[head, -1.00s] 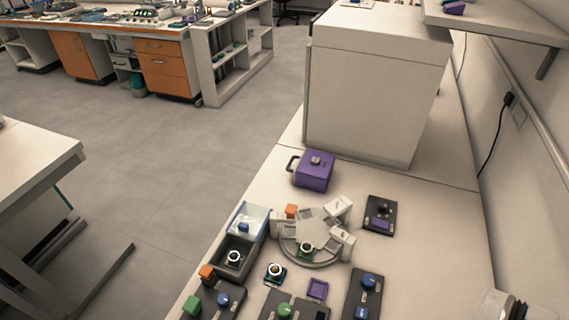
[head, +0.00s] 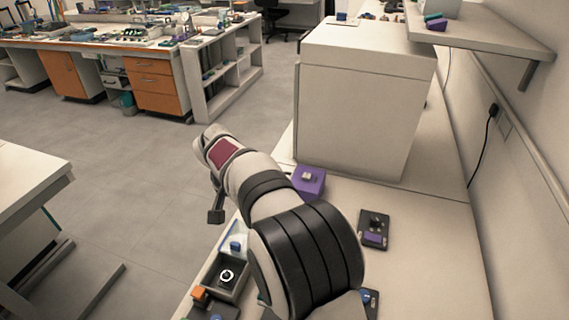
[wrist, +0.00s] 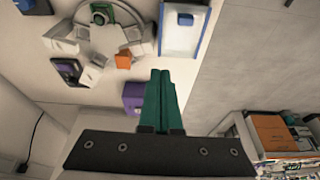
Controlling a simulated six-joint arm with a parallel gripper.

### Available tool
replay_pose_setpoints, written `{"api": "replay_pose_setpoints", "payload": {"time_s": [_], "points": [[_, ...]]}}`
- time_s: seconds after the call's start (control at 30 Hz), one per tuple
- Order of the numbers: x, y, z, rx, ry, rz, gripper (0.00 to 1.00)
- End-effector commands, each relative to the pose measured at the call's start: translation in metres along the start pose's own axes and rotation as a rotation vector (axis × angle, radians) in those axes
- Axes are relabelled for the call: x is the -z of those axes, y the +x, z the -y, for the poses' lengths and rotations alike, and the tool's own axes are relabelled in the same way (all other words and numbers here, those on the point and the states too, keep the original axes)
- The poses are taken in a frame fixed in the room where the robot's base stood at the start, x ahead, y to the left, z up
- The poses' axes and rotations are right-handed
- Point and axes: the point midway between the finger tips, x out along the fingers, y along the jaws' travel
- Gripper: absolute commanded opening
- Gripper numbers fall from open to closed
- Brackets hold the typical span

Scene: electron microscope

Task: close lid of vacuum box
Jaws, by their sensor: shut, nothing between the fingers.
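The vacuum box looks like the open grey box (head: 227,275) at the lower left of the bench in the head view, with a round dark piece with a white ring inside. Its lid (head: 238,236), a pale panel with blue edges and a blue knob, stands open at the box's far side, partly hidden by my arm. The lid (wrist: 181,42) also shows at the top of the wrist view. My gripper (wrist: 161,74) has green fingers shut together with nothing between them. In the wrist view the fingers are apart from the lid, below it in the picture.
A purple box (head: 309,183) sits beyond my arm; it also shows beside my fingers in the wrist view (wrist: 133,96). A round white holder (wrist: 108,24) with an orange block (wrist: 123,60) is near the lid. A large white cabinet (head: 357,110) stands behind. Open floor lies left of the bench.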

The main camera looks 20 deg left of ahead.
Motion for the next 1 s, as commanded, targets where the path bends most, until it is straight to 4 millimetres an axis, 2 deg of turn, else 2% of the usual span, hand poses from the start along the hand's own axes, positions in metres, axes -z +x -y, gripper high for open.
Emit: {"api": "replay_pose_setpoints", "payload": {"time_s": [0.03, 0.13, 0.27, 0.63, 0.8, 1.0], "points": [[-0.004, 0.009, 0.019, 0.007, -0.020, -0.015, 0.00], [-0.006, 0.017, 0.035, 0.015, -0.030, -0.030, 0.00], [-0.006, 0.034, 0.035, 0.014, -0.029, -0.030, 0.00], [-0.004, 0.115, 0.035, 0.013, -0.028, -0.027, 0.00], [-0.028, 0.106, 0.035, 0.015, -0.030, -0.029, 0.00], [-0.041, 0.102, 0.034, 0.015, -0.029, -0.029, 0.00]]}}
